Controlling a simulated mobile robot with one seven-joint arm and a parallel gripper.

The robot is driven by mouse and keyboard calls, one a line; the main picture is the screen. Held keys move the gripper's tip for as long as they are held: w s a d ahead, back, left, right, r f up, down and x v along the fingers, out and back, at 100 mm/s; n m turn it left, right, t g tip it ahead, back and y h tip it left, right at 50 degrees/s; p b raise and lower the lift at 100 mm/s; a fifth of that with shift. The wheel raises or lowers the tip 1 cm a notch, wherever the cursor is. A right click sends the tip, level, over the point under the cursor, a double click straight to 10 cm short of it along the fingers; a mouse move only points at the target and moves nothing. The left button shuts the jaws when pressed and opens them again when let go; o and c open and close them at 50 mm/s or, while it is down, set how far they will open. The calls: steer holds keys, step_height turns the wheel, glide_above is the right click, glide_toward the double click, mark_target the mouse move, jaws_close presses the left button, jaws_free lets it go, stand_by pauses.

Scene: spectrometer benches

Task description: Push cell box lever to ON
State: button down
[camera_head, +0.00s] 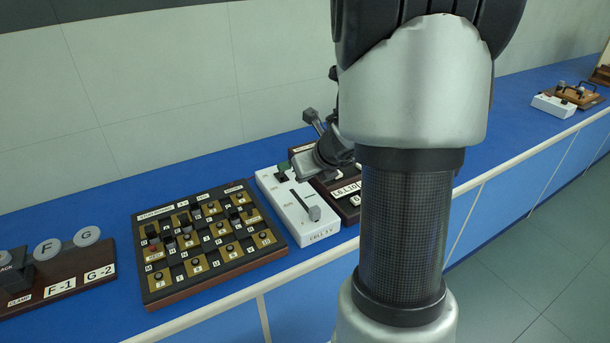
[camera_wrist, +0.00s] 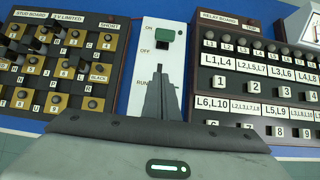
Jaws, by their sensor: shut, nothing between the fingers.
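The white cell box (camera_head: 322,236) stands on the blue bench, partly behind my gripper. Its front label reads CELL 2V. It also shows in the wrist view (camera_wrist: 150,20). A green-capped lever (camera_wrist: 170,35) sits at its far end beside the ON and OFF marks, with a dark patch at its lower edge; it shows in the head view (camera_head: 283,165). A grey knob (camera_head: 314,213) sits on a slot nearer the front. My gripper (camera_head: 298,169) is shut and empty, low over the box. In the wrist view its fingertips (camera_wrist: 161,80) lie below the lever, near RUN. Contact cannot be told.
A stud board (camera_head: 160,290) stands close on the left. A relay board (camera_wrist: 245,105) stands close on the right. A clamp board (camera_head: 85,281) is at far left. My arm hides much of the bench to the right.

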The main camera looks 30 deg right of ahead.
steer(key=b, duration=0.2)
glide_above(298, 199)
step_height(298, 199, down, 5)
steer(key=w+r+p, duration=0.2)
steer(key=w, duration=0.1)
steer(key=shift+w, duration=0.1)
steer(key=shift+w+p, duration=0.3)
steer(key=shift+w, duration=0.05)
steer(key=shift+r, duration=0.1)
